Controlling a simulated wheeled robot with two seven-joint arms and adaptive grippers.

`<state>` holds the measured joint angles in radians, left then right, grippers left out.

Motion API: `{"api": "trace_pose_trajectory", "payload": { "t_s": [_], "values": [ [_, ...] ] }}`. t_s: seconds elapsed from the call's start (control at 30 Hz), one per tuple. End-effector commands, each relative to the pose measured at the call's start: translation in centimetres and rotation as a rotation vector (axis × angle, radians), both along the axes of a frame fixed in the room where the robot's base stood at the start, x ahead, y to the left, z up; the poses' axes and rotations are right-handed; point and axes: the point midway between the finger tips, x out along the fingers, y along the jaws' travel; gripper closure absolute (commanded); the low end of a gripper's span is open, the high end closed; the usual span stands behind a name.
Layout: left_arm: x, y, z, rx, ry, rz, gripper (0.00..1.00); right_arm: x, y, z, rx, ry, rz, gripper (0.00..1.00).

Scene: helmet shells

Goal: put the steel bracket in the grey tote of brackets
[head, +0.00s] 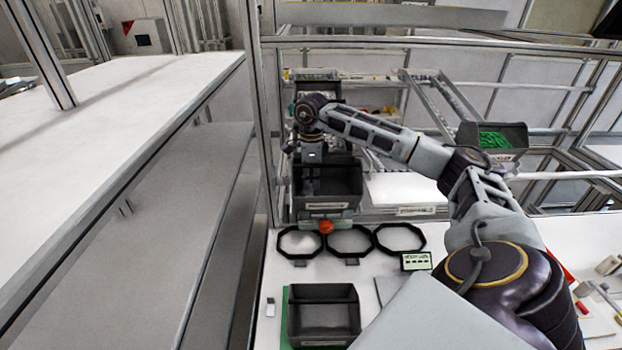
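My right arm reaches across from the right, and its gripper (311,158) hangs down at the back of a dark grey tote (328,201) on the rack. The fingertips are small and dark against the tote, so I cannot tell whether they are open or shut. I cannot make out the steel bracket. The tote's contents are too dark to identify, so I cannot tell whether it is the tote of brackets. Another dark grey bin (315,74) stands higher up behind, partly hidden by my wrist. My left gripper is out of view.
Three black octagonal rings (348,256) lie on the white table, with a red-orange ball (326,227) behind them. An empty-looking dark bin (324,341) stands in front. A bin of green parts (493,140) is at the right. A metal post (259,110) rises left of the tote.

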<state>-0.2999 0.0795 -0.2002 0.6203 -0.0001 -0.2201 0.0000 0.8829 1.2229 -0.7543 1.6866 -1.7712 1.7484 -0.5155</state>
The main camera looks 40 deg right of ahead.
Motion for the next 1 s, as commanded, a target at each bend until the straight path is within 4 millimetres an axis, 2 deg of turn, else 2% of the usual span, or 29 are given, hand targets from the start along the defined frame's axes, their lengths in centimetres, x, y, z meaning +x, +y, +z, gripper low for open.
{"api": "trace_pose_trajectory", "payload": {
  "t_s": [0.03, 0.07, 0.37, 1.0],
  "values": [
    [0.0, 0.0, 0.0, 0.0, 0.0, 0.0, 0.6, -0.3, 0.3, -0.8, 0.001, 0.016, 0.006, 0.73],
    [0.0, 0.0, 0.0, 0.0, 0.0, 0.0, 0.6, -0.3, 0.3, -0.8, 0.001, 0.017, 0.006, 0.73],
    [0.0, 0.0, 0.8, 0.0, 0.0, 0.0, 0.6, -0.2, 0.3, 0.6, 0.0, 0.014, 0.006, 0.73],
    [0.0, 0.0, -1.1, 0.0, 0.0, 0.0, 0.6, 0.0, 0.2, 8.3, 0.001, 0.003, 0.003, 0.73]
  ]
}}
